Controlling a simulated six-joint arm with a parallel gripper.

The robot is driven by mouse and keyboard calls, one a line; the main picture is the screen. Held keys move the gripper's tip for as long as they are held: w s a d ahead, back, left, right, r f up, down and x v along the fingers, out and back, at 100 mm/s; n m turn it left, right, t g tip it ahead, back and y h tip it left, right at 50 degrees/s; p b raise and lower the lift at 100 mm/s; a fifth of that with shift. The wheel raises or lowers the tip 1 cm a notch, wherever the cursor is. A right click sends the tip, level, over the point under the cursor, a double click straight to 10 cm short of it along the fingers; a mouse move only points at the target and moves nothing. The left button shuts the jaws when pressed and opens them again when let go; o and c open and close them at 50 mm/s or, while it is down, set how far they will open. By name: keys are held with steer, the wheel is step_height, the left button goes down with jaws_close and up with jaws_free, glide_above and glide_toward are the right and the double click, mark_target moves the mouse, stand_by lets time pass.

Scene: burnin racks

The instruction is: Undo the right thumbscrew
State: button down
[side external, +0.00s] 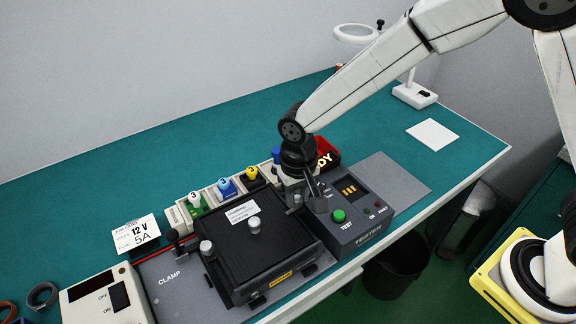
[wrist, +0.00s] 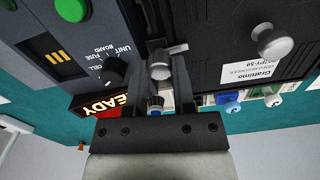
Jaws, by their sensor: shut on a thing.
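The right thumbscrew (wrist: 160,68) is a small silver knob at the edge of the black ribbed unit, beside the tester. In the wrist view my gripper (wrist: 163,76) has one finger on each side of it and is shut on it. In the side external view my gripper (side external: 303,197) is down at the unit's right edge and largely hides this screw. The black unit (side external: 265,262) lies on a grey plate marked CLAMP. The left thumbscrew (side external: 206,246) stands at its left edge. A silver knob (side external: 254,224) stands on the unit's top, also visible in the wrist view (wrist: 275,42).
The tester box (side external: 352,222), with a green button, stands close to the right of my gripper. A lit READY sign (wrist: 106,104) is behind it. Numbered coloured plugs (side external: 225,186) line the unit's back. The teal bench (side external: 120,165) is clear at the back left.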

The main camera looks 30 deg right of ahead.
steer(key=n, duration=0.3)
steer(key=shift+n, duration=0.4)
steer(key=n, duration=0.4)
steer(key=shift+n, duration=0.3)
steer(key=n, duration=0.4)
steer(key=shift+n, duration=2.2)
steer(key=shift+c, duration=2.2)
jaws_free()
steer(key=shift+r, duration=0.15)
